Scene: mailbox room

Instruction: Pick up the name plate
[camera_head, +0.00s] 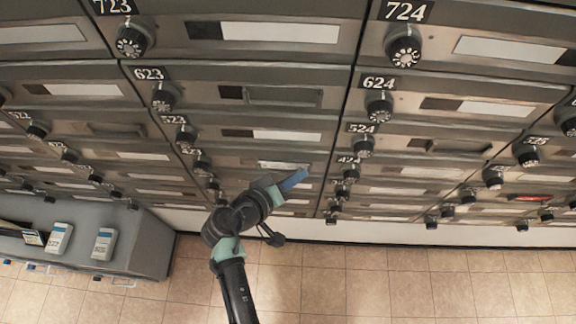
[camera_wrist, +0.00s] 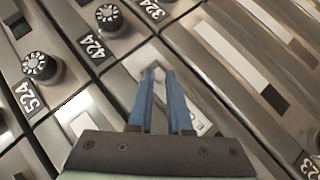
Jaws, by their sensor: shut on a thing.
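My gripper (camera_wrist: 158,74) has its blue fingers close together, shut on a pale name plate (camera_wrist: 198,115) at the front of a mailbox door. The plate shows between the fingertips and to the right of the right finger, with a bit of lettering; the fingers hide the rest. In the head view my gripper (camera_head: 298,178) is against the lower middle mailboxes. A pale plate (camera_head: 284,165) shows just above the fingers there. I cannot tell whether the plate is clear of its holder.
Rows of grey mailboxes with black dials fill the wall, such as the dial by 424 (camera_wrist: 108,17) and the dial by 524 (camera_wrist: 40,68). A grey cabinet (camera_head: 150,245) with white devices stands at the lower left. The tiled floor (camera_head: 430,285) is clear at the lower right.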

